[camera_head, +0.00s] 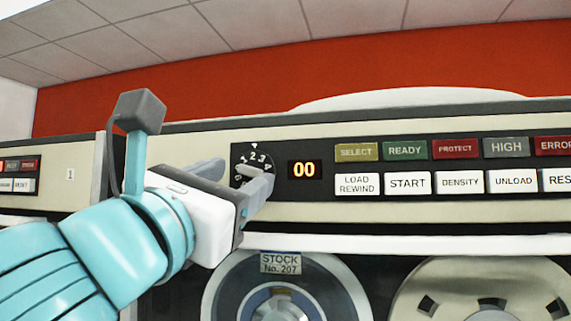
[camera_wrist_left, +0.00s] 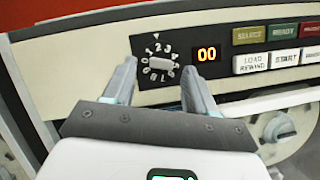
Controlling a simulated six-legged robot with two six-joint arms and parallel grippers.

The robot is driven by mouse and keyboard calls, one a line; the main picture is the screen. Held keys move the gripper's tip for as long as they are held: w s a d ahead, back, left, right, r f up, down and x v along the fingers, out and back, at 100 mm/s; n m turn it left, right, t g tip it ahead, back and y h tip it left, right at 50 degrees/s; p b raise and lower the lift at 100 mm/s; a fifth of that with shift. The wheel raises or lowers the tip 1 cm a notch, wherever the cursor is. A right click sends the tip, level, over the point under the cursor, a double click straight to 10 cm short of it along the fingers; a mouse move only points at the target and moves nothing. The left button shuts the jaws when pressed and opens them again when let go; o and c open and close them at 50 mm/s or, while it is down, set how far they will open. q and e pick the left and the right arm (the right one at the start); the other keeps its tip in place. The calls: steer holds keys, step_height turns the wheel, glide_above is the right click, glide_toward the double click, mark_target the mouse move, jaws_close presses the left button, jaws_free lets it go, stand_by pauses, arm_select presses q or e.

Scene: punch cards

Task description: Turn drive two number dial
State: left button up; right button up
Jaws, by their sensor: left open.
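The number dial (camera_wrist_left: 161,65) is a black round dial with white digits and a pale oblong knob on the drive's front panel. In the head view the dial (camera_head: 253,158) is partly covered by my left gripper. My left gripper (camera_head: 238,172) reaches in from the left. In the left wrist view its two fingers (camera_wrist_left: 158,80) are open, one on each side of the knob in the picture, with gaps to it. I cannot tell how far the fingertips are from the panel. My right gripper is not in view.
An orange "00" display (camera_head: 304,170) sits right of the dial. Beyond it are rows of labelled buttons, such as START (camera_head: 408,183). Tape reels (camera_head: 285,290) are below the panel. Another drive panel (camera_head: 70,180) stands at the left.

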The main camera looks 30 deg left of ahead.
arm_select(q)
steer(key=shift+w+d+r, duration=0.15)
steer(key=shift+w+r, duration=0.1)
steer(key=shift+w, duration=0.35)
steer(key=shift+s+a, duration=0.1)
steer(key=shift+a, duration=0.15)
steer(key=shift+d, duration=0.15)
jaws_close()
